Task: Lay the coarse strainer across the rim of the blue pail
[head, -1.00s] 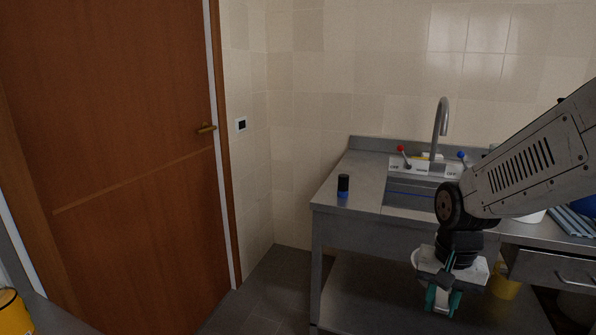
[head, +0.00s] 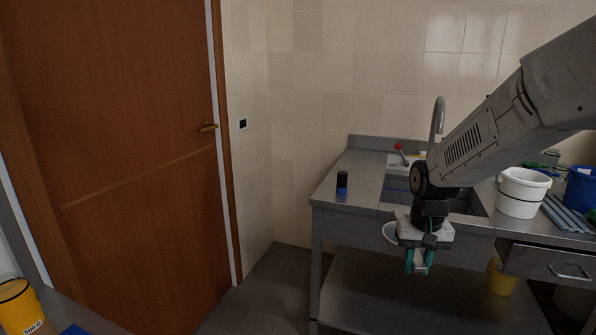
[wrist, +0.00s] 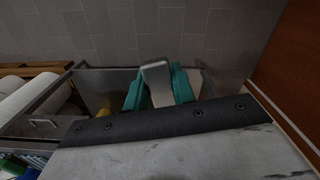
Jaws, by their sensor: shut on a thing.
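My gripper (head: 419,266) hangs pointing down in front of the sink counter, its teal fingers shut. In the wrist view, the fingers (wrist: 158,92) close on a pale grey piece with a rounded end, which looks like part of the coarse strainer (wrist: 156,80). A pale curved rim shows just left of my gripper in the head view; most of the held thing is hidden by the wrist. The blue pail (head: 581,188) stands on the counter at the far right, cut by the picture edge. My gripper is well left of it and lower.
A white bucket (head: 522,193) stands left of the blue pail, with grey-blue bars (head: 568,214) beside it. A black and blue cylinder (head: 342,184) stands at the counter's left. The tap (head: 438,125) rises behind my arm. A yellow bucket (head: 499,279) is below the counter.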

